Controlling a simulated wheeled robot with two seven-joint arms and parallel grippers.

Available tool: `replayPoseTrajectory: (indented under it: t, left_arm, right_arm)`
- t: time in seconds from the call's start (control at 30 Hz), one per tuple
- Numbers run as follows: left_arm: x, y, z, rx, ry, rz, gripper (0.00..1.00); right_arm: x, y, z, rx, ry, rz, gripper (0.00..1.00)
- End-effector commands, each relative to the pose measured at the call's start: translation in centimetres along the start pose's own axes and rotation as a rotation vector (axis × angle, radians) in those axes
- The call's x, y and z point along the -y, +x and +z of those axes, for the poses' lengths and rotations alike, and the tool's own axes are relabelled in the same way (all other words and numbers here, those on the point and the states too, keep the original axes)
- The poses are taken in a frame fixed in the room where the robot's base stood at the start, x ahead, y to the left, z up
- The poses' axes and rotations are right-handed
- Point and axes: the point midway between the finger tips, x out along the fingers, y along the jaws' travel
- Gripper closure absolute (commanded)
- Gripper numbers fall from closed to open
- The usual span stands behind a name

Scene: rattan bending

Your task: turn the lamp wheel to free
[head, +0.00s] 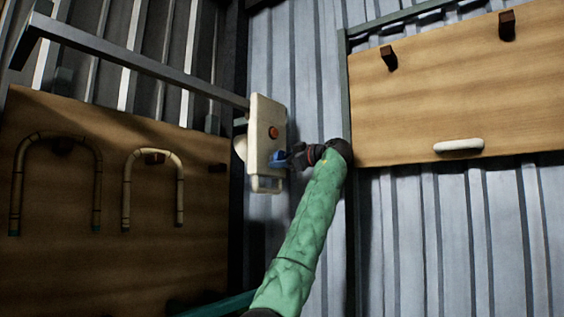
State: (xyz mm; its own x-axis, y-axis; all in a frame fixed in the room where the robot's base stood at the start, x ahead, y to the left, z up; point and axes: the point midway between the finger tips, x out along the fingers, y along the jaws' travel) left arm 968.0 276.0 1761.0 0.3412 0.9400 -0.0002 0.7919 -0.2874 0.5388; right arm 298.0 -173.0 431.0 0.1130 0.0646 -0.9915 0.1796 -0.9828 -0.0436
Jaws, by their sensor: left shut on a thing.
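The lamp housing (262,135) is a pale upright box at the end of a grey bar, in the middle of the head view. An orange round button (273,132) sits on its face. A blue piece, which I take to be the lamp wheel (278,159), sits low on the housing's right side. My left gripper (290,157), dark at the end of a green-sleeved arm, reaches it from the right and is shut on it. The fingers partly hide the wheel, and its setting cannot be read. My right gripper is not in view.
The grey bar (140,65) runs from the upper left to the lamp. A wooden board (60,190) at left carries two bent rattan hoops (152,155). Another wooden board (450,90) with dark pegs and a pale handle-like piece (459,146) hangs at right. Corrugated metal walls stand behind.

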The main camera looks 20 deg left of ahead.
Motion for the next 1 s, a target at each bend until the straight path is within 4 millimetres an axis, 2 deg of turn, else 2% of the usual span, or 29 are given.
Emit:
replayPoseTrajectory:
  t: [0.5, 0.77, 1.0]
  left_arm:
    - [-0.2, 0.0, 0.1, 0.002, -0.438, -0.001, 0.76]
    - [-0.2, 0.0, 0.1, 0.002, -0.567, -0.001, 0.76]
    - [-0.2, 0.0, 0.1, 0.002, -0.617, 0.000, 0.76]
  right_arm:
    - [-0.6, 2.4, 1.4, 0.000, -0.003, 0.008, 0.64]
    - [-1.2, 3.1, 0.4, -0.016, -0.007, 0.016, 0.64]
    - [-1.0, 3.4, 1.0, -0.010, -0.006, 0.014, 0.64]
